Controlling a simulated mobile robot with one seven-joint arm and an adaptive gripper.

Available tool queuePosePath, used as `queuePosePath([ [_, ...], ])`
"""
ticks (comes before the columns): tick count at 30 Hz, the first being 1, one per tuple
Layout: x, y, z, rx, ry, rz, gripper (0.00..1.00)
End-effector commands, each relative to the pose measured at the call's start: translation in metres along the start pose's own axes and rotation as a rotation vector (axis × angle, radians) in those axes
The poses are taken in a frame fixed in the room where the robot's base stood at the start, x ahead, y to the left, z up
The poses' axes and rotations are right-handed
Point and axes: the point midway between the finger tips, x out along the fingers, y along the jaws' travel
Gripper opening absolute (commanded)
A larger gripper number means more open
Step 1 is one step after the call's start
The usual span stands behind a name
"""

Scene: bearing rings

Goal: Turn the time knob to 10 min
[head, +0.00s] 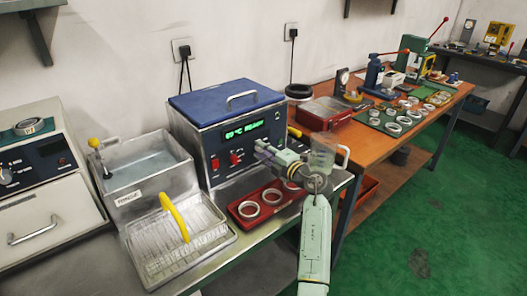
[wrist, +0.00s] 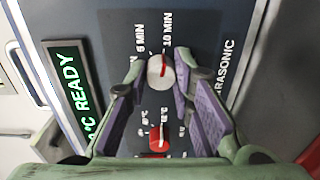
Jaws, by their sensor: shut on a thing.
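The time knob (wrist: 160,74) is a round pale knob with a red pointer line, on the dark front panel of the blue-lidded ultrasonic bath (head: 226,118). In the wrist view its red line points up, toward the "10 MIN" label (wrist: 167,34); the "6 MIN" label (wrist: 139,40) is to the left of that. My gripper (wrist: 166,82) has a finger on each side of the knob and is shut on it. In the head view my gripper (head: 262,150) is at the right part of the panel and hides the knob there.
A second red knob (wrist: 158,138) is below in the wrist view. The green display (head: 244,129) reads READY. A red tray (head: 236,221) with bearing rings lies in front of the bath. A clear jug (head: 323,150) stands close to my arm. A rinse tank (head: 142,172) stands left.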

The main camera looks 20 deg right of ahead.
Motion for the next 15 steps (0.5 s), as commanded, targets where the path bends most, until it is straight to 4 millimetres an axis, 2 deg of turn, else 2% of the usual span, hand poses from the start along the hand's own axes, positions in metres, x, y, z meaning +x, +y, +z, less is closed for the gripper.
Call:
queuePosePath([
  [4,-0.0004,0.0000,0.0007,0.001,-0.002,0.000,0.00],
  [5,-0.0004,-0.0001,0.0007,0.001,-0.002,0.000,0.23],
  [13,-0.0002,-0.0002,0.0003,0.000,-0.001,0.000,0.41],
  [15,-0.0001,-0.0002,0.0002,0.000,-0.001,0.000,0.43],
])
